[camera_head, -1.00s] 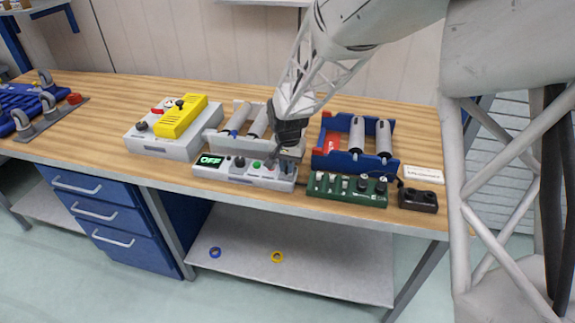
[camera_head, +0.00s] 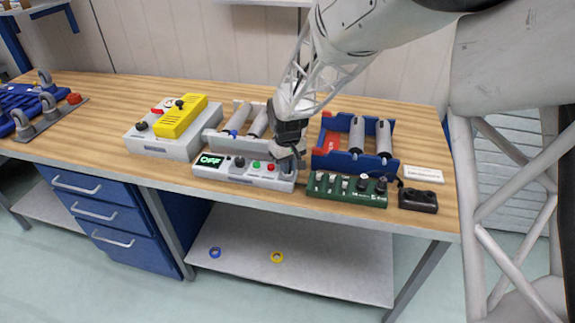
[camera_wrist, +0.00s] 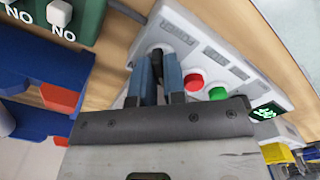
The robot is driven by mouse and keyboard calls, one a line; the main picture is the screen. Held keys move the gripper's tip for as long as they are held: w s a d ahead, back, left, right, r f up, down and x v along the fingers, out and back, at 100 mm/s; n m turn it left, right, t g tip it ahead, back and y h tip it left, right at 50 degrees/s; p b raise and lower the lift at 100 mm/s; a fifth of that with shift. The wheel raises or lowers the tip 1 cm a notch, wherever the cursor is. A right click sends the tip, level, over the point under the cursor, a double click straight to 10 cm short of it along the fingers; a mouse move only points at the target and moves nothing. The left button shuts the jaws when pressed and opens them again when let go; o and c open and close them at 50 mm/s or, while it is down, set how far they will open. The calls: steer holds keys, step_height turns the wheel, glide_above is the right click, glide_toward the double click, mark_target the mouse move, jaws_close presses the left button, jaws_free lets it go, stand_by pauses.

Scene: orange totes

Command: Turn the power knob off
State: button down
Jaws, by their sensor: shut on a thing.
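The white control box (camera_head: 228,174) sits near the table's front edge. Its lit display (camera_head: 210,160) reads OFF in green. It carries a dark knob (camera_head: 239,162), a green button (camera_head: 256,165) and a red button (camera_head: 270,167). My gripper (camera_head: 288,158) is at the box's right end. In the wrist view my gripper (camera_wrist: 158,68) has its two fingers down at the panel, shut on the dark power knob, which is mostly hidden between them. The red button (camera_wrist: 193,82) and green button (camera_wrist: 217,93) are beside the fingers.
A green switch box (camera_head: 346,190) and a small black box (camera_head: 417,200) stand to the right. A blue roller rack (camera_head: 326,160) is behind the green box. A grey box with a yellow unit (camera_head: 181,116) stands to the left. The front wood strip is narrow.

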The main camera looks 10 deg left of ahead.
steer(key=shift+r+n, duration=0.1)
steer(key=shift+n, duration=0.2)
steer(key=c, duration=1.2)
jaws_free()
steer(key=shift+r, duration=3.8)
steer(key=shift+r, duration=0.1)
